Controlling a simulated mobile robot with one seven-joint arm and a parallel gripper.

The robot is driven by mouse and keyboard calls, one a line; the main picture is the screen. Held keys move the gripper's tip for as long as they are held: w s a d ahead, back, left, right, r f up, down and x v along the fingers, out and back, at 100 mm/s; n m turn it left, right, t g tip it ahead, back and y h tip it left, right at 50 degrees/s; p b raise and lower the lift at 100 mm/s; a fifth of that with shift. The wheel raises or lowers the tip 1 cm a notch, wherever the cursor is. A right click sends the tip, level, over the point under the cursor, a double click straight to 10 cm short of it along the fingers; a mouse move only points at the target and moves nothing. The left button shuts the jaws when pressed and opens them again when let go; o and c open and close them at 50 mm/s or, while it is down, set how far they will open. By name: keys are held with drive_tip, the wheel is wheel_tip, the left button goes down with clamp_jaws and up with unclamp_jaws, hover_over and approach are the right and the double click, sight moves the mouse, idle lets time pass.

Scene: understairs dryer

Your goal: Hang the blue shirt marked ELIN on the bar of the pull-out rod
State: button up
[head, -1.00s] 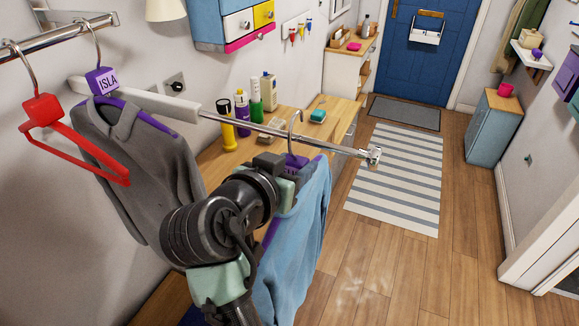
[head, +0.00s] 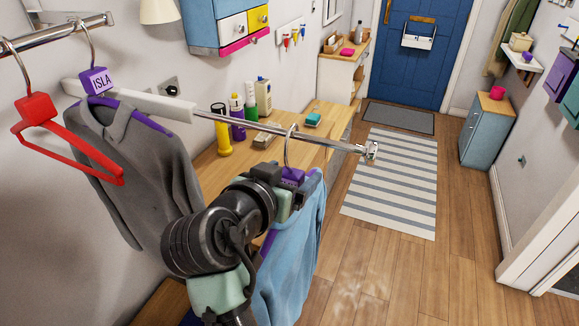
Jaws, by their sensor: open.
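The blue shirt (head: 290,254) hangs from a purple hanger. Its purple block (head: 292,175) is partly covered by my gripper, so I cannot read the mark. The metal hanger hook (head: 288,148) rises to the bar of the pull-out rod (head: 330,146), and its top curves over the bar. Whether the hook's weight rests on the bar is hard to tell. My gripper (head: 284,184) is open, with its jaws still right at the purple block. My arm hides the shirt's left side.
A grey shirt (head: 130,165) on a hanger marked ISLA (head: 97,81) and an empty red hanger (head: 66,143) hang from a fixed rail (head: 60,34) at the left. A wooden counter (head: 225,165) with bottles stands behind the bar. The floor to the right is clear.

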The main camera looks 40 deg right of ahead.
drive_tip(key=b+v, duration=0.2)
drive_tip(key=v, duration=1.1)
drive_tip(key=w+a+r+n+t+y, duration=0.2)
drive_tip(key=w+a+r+n+t, duration=0.3)
drive_tip(key=r, duration=0.3)
drive_tip(key=w+a+r+n+t+y, duration=0.2)
drive_tip(key=w+a+r+n+t, duration=0.1)
drive_tip(key=a+r+t, duration=0.3)
drive_tip(key=s+a+r+n+t+y, duration=0.2)
drive_tip(key=s+a+r+t+y, duration=0.2)
drive_tip(key=r, duration=0.3)
drive_tip(key=s+a+r+n+t+y, duration=0.3)
drive_tip(key=s+a+r+t+y, duration=0.1)
drive_tip(key=r+t, duration=0.3)
drive_tip(key=shift+r+y, duration=0.4)
drive_tip(key=shift+r, duration=0.35)
drive_tip(key=shift+a, duration=0.15)
